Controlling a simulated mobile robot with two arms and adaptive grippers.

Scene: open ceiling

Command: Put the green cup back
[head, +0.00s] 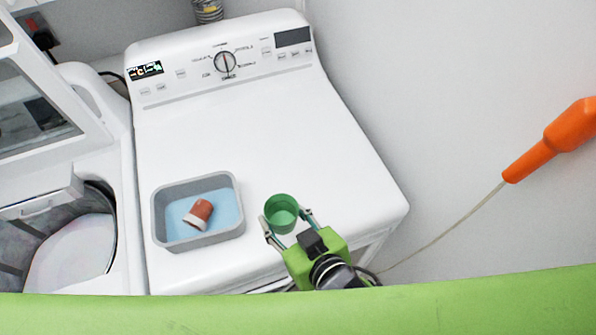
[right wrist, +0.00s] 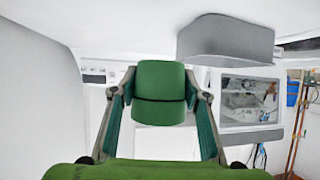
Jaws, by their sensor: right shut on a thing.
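The green cup (head: 281,215) is upright at the front right of the white machine top in the head view. My right gripper (head: 287,228) is shut on it, one finger on each side. In the right wrist view the cup (right wrist: 160,92) fills the space between the two fingertips of the gripper (right wrist: 160,100). Whether the cup's base touches the machine top cannot be told. My left gripper is not in view.
A grey bin (head: 160,222) with a blue inside holds a brown and white cup (head: 199,213), left of the green cup. An open washer (head: 75,245) stands at the left. An orange handle (head: 552,138) with a cord is at the right. The machine top (head: 240,130) behind is clear.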

